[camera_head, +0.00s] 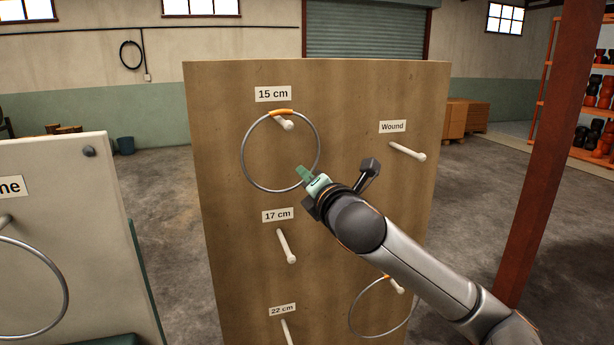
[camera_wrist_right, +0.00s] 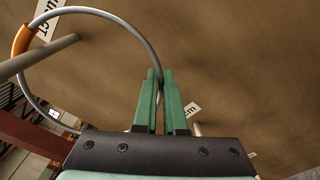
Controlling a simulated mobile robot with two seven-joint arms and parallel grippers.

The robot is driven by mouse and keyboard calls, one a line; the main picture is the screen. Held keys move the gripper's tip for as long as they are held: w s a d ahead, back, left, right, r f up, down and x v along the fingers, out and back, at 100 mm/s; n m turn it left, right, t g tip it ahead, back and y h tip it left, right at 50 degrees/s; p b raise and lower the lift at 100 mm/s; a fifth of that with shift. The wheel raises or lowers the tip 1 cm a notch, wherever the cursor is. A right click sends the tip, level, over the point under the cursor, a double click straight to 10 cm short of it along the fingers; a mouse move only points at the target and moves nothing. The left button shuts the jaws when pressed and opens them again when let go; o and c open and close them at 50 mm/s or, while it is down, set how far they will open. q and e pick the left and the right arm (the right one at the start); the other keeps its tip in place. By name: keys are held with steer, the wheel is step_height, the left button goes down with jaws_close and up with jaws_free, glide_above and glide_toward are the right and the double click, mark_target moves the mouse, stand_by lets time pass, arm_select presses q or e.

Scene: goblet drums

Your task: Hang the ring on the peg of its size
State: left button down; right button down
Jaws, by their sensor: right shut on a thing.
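A thin metal ring (camera_head: 244,160) with an orange band at its top is held upright before the wooden board (camera_head: 225,230). The band lies just above the peg under the "15 cm" label (camera_head: 273,94). The 15 cm peg (camera_head: 286,124) appears to pass through the ring; whether they touch is unclear. My right gripper (camera_head: 304,174) is shut on the ring's lower right edge; its green fingers (camera_wrist_right: 158,92) pinch the wire in the wrist view. The 17 cm peg (camera_head: 286,246), 22 cm peg (camera_head: 287,331) and Wound peg (camera_head: 407,152) are bare. My left gripper is out of view.
Another ring (camera_head: 352,306) with an orange band hangs at the board's lower right, partly behind my right arm. A white panel (camera_head: 60,170) at left carries a larger ring (camera_head: 66,290). A red-brown post (camera_head: 545,150) stands at right.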

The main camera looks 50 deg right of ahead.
stand_by(0.3)
steer(key=c, duration=0.9)
jaws_free()
arm_select(q)
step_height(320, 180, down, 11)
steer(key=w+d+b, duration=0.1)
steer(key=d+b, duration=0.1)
steer(key=b, duration=1.1)
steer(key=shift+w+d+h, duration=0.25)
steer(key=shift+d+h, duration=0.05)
arm_select(e)
steer(key=v, duration=1.2)
steer(key=shift+s+a, duration=0.1)
steer(key=shift+s, duration=0.2)
steer(key=shift+f, duration=0.1)
